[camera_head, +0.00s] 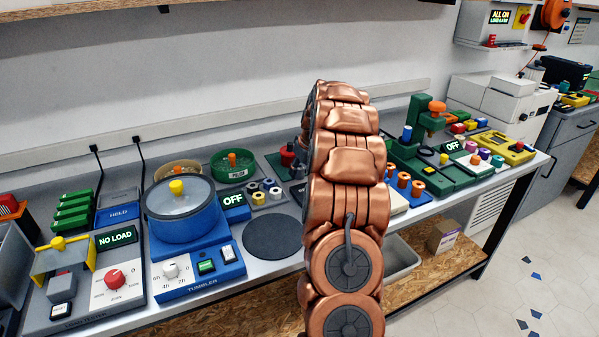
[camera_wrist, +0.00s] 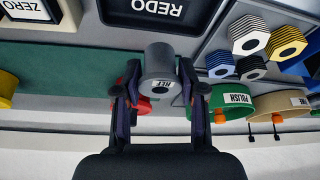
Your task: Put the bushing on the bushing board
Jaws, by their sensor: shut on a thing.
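In the wrist view my gripper (camera_wrist: 160,92) is shut on a grey bushing (camera_wrist: 158,66), with one finger on each side. A grey board (camera_wrist: 213,42) that looks like the bushing board, bearing several yellow, white, blue and dark bushings, lies to the right of the gripper. In the head view this board (camera_head: 271,204) is left of my copper arm. My gripper and the held bushing are hidden behind the arm there.
The blue tumbler (camera_head: 187,225) and a dark round mat (camera_head: 272,238) stand near the board. Green and tan bowls (camera_head: 233,172) are behind it. A green plate (camera_wrist: 70,65) with a red part (camera_wrist: 136,97) lies beyond the gripper. Green machines (camera_head: 430,165) stand right of my arm.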

